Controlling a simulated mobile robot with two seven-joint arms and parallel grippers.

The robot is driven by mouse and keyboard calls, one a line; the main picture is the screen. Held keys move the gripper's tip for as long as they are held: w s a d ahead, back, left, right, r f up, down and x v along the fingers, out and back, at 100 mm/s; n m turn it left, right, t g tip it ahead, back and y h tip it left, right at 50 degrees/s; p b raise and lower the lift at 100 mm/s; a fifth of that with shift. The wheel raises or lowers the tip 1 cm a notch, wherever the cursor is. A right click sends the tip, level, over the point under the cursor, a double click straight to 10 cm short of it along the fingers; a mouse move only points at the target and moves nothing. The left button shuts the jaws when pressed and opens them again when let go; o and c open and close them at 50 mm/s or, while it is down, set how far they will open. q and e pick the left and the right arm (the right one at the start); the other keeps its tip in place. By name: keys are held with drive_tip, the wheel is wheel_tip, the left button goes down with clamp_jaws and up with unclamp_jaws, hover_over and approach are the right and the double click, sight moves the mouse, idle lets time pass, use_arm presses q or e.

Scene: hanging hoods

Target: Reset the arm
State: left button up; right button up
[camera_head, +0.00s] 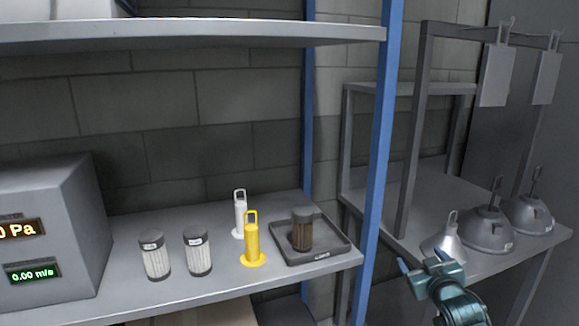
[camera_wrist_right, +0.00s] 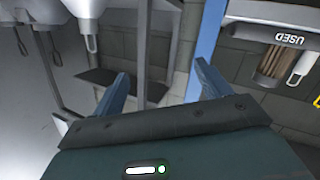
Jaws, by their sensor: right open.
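My right gripper (camera_head: 428,264) is at the lower right of the head view, in front of the right-hand rack. Its two blue fingers are spread apart with nothing between them. In the right wrist view the open fingers (camera_wrist_right: 163,82) also show, with only the rack and wall beyond. My left gripper is in neither view.
Metal hoods (camera_head: 487,228) stand on the right rack's shelf (camera_head: 480,262), close behind my right gripper. A blue post (camera_head: 378,150) stands left of it. The left shelf (camera_head: 200,290) holds a dark tray (camera_head: 335,250), white filters (camera_head: 155,257) and a yellow handled piece (camera_head: 252,240).

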drive_tip(key=s+a+f+g+y, duration=0.1)
drive_tip(key=s+a+f, duration=0.4)
drive_tip(key=s+f, duration=0.25)
drive_tip(key=s+a+f+g+y, duration=0.1)
drive_tip(key=s+a+f+g, duration=0.1)
drive_tip(key=s+a+f, duration=0.45)
drive_tip(key=s+a+f+g+y, duration=0.1)
drive_tip(key=s+a+f, duration=0.1)
drive_tip(key=s, duration=0.8)
drive_tip(key=s+a+f+g+y, duration=0.1)
drive_tip(key=s+a+f, duration=0.2)
drive_tip(key=s, duration=0.8)
drive_tip(key=shift+s+a+g, duration=0.3)
drive_tip(key=shift+a, duration=0.15)
